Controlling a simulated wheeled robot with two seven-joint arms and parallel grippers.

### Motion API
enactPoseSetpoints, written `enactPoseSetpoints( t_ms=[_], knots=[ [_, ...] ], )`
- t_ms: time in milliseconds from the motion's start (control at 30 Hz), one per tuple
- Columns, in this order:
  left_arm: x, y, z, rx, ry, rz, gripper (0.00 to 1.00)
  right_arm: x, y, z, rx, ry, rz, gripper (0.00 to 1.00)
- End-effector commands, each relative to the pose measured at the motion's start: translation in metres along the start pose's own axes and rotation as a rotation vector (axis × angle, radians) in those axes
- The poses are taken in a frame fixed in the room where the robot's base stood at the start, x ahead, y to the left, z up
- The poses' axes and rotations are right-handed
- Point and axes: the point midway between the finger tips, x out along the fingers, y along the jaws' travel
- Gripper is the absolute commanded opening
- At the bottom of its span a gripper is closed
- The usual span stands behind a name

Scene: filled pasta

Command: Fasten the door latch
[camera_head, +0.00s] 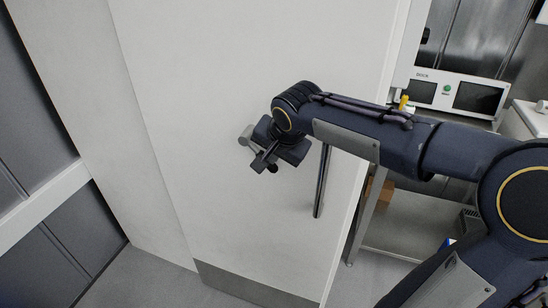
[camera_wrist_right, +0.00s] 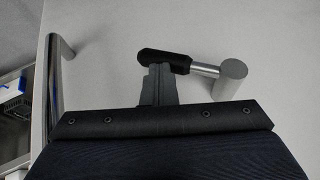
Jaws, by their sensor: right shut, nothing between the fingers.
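The white door (camera_head: 190,90) fills the middle of the head view. Its latch (camera_head: 246,136) is a silver piece on the door face, partly hidden by my right gripper (camera_head: 262,161). In the right wrist view the latch shows as a silver cylinder (camera_wrist_right: 232,76) with a thin rod and a black grip (camera_wrist_right: 164,58) reaching left. My right gripper (camera_wrist_right: 158,72) is shut and empty, with its fingertips at the black grip, overlapping it in the picture. I cannot tell whether they touch. My left gripper is out of view.
A long vertical bar handle (camera_head: 322,182) stands on the door right of the latch; it also shows in the right wrist view (camera_wrist_right: 54,85). Beyond the door's right edge are a white appliance (camera_head: 459,91) and a shelf unit. Grey floor lies below left.

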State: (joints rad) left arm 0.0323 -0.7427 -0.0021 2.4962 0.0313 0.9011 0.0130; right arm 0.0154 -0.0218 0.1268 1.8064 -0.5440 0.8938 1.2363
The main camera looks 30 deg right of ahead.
Motion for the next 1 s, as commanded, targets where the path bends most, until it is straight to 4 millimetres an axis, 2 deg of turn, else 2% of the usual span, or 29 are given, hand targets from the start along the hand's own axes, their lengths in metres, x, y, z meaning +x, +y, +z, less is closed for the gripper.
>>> enactPoseSetpoints(
  t_ms=[33, 400, 600, 800, 1000],
  knots=[
    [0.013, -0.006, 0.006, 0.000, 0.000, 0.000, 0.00, 0.008, 0.004, 0.003, 0.011, 0.002, -0.025, 0.00],
    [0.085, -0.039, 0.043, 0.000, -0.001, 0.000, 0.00, 0.035, 0.006, 0.013, 0.128, -0.007, -0.309, 0.00],
    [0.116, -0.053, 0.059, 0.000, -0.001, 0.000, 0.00, 0.044, 0.001, 0.018, 0.191, -0.015, -0.463, 0.00],
    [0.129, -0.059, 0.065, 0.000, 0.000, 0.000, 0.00, 0.048, -0.005, 0.020, 0.239, -0.020, -0.582, 0.00],
    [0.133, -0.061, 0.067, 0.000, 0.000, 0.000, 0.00, 0.050, -0.009, 0.020, 0.238, -0.019, -0.577, 0.00]
  ],
)
